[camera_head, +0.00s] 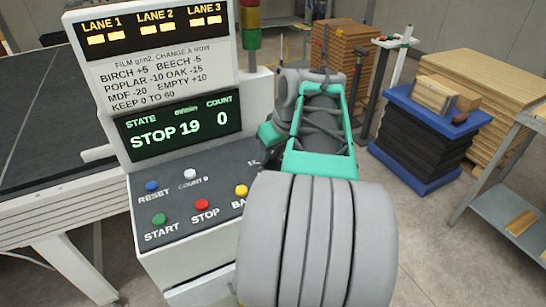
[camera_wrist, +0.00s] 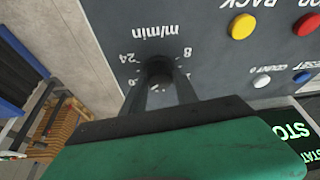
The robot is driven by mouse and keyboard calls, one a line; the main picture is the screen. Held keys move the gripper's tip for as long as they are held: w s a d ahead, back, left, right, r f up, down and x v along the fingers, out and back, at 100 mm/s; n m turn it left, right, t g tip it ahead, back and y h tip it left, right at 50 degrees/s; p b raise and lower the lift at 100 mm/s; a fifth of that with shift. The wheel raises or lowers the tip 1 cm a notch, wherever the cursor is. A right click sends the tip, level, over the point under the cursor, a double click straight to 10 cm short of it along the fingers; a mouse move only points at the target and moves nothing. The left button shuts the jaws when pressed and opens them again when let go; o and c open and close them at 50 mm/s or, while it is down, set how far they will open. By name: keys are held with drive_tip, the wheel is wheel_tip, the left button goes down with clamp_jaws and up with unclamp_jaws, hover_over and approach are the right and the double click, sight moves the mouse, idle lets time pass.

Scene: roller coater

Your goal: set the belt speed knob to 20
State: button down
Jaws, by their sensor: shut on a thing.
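The belt speed knob (camera_wrist: 158,70) is a small dark knob on the grey control panel. It shows upside down in the wrist view, below the m/min label, with 24 and 8 marked around it. My gripper (camera_wrist: 160,86) is shut on it, with one finger on each side. The pointer of the knob cannot be made out. In the head view my arm hides the knob. The green display (camera_head: 180,127) reads STOP under STATE, 19 under m/min and 0 under COUNT.
On the panel are the blue reset button (camera_head: 152,186), white count button (camera_head: 190,174), green start button (camera_head: 159,220), red stop button (camera_head: 202,204) and yellow button (camera_head: 241,191), left of my arm. A blue lift table (camera_head: 410,183) stands to the right, with open floor between.

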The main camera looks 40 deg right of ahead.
drive_tip(key=shift+m+h+b, duration=0.3)
drive_tip(key=shift+m+b, duration=0.1)
drive_tip(key=shift+m, duration=0.4)
drive_tip(key=c, duration=0.9)
unclamp_jaws()
drive_tip(key=shift+c, duration=0.2)
drive_tip(key=v, duration=0.7)
drive_tip(key=shift+r+p, duration=0.3)
drive_tip(key=shift+r, duration=0.15)
drive_tip(key=shift+s, duration=0.2)
